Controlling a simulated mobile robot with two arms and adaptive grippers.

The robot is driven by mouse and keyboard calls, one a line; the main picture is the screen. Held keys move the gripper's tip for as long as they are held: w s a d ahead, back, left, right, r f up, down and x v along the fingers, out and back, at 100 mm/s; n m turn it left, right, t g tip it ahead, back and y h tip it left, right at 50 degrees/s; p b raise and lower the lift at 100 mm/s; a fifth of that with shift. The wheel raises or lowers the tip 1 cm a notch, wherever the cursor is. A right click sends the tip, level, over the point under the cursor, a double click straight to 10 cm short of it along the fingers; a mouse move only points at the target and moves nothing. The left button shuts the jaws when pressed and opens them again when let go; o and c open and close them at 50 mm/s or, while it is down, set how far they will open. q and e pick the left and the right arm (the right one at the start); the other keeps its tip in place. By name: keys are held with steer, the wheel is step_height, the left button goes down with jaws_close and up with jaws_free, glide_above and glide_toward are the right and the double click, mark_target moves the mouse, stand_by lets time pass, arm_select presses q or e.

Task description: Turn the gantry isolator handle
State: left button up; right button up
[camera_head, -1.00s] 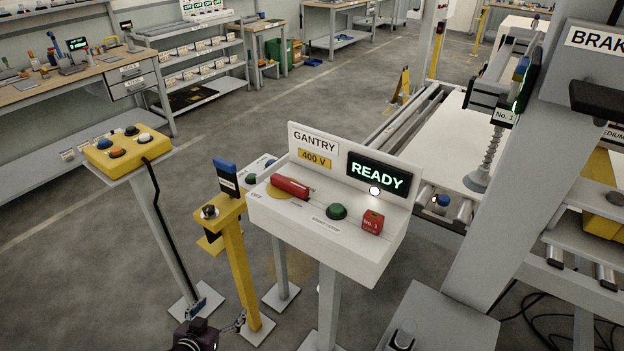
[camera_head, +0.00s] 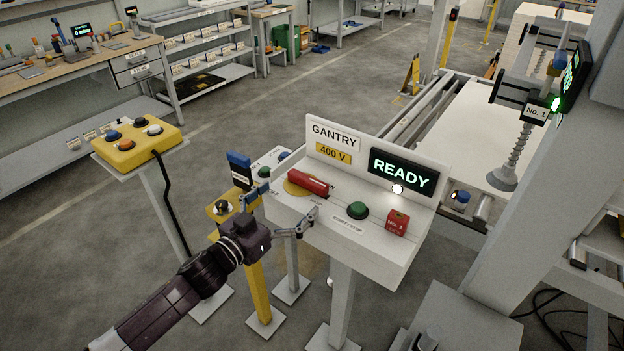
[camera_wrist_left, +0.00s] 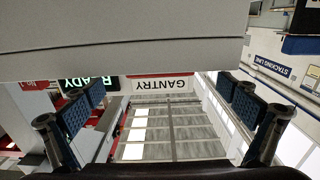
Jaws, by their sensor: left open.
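The gantry console (camera_head: 345,243) is a white sloped box on a post, with a back panel marked GANTRY and 400 V. The red isolator handle (camera_head: 308,182) lies on a yellow disc at the left of its top. My left gripper (camera_head: 284,208) is open and empty at the console's front left edge, below and in front of the handle. In the left wrist view its two fingers (camera_wrist_left: 160,118) stand wide apart with nothing between them. The console's pale front edge (camera_wrist_left: 120,40) fills the top of that view, and the handle is hidden there. My right gripper is not in view.
A green button (camera_head: 357,210) and a red No. 1 block (camera_head: 397,222) sit right of the handle. A lit READY display (camera_head: 401,175) is behind them. A yellow post (camera_head: 257,295) stands close to my left arm, and a yellow button box (camera_head: 137,147) is further left.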

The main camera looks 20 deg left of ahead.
mark_target(304, 184)
arm_select(q)
steer(key=shift+w+d+r, duration=0.1)
steer(key=shift+r, duration=0.05)
steer(key=shift+w+r, duration=0.15)
steer(key=shift+w, duration=0.05)
steer(key=p+x, duration=0.1)
steer(key=x, duration=0.4)
steer(key=shift+w+p, duration=0.1)
steer(key=shift+p, duration=0.2)
steer(key=shift+w+d+f, duration=0.2)
steer(key=shift+w+d, duration=0.1)
steer(key=shift+w, duration=0.3)
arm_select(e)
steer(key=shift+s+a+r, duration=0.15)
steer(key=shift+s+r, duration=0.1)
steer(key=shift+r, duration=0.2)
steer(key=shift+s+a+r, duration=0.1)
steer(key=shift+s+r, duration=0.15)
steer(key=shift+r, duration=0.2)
arm_select(q)
steer(key=c, duration=1.7)
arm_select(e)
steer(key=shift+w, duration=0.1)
